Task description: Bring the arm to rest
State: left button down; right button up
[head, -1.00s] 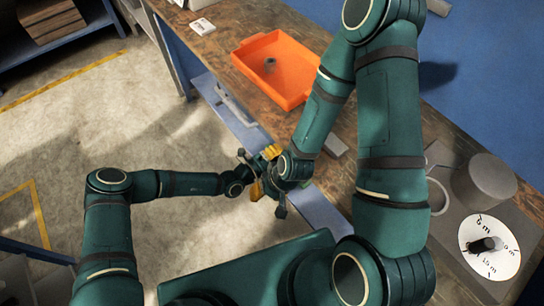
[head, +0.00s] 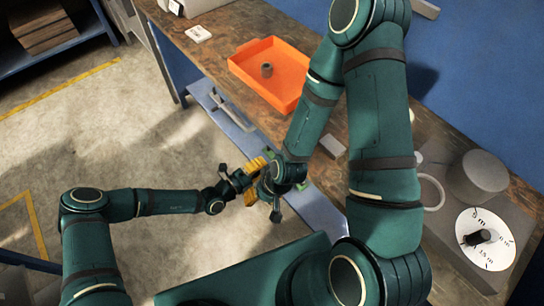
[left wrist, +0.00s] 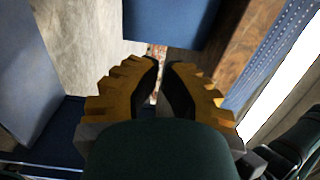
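My left gripper (head: 245,180) is in front of the bench's near edge, close beside my right gripper (head: 274,192); the two overlap in the head view, so which yellow finger belongs to which is hard to tell. In the left wrist view, the left gripper's yellow fingers with black pads (left wrist: 161,75) have a narrow gap and nothing visible between them. A white marked dial (head: 485,239) with a black knob (head: 478,238) lies on a dark grey base (head: 440,150) at the right. A grey cylinder (head: 480,175) and a pale ring (head: 432,192) are beside it. No gripper touches these.
A blue-grey ledge (head: 225,118) runs below.

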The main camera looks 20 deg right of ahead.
pick_arm(q)
jog(key=v, duration=0.6)
jog(key=shift+s+a, duration=0.15)
jog(key=shift+a, duration=0.2)
jog(key=s+a+f+m+g+y, duration=0.1)
jog(key=s+a+m+g+y, duration=0.5)
jog(key=m, duration=0.5)
jog(key=s+a+f+m+g+y, duration=0.1)
jog(key=s+a+m+g+y, duration=0.2)
jog(key=s+m, duration=0.6)
jog(key=w+a+r+m+t+y, duration=0.4)
jog(key=a+m, duration=0.5)
jog(key=m, duration=0.8)
notch_tip(320, 180, up, 3)
jog(key=shift+w+f+m+t, duration=0.2)
jog(key=shift+w+m+t, duration=0.2)
jog(key=shift+w+t, duration=0.15)
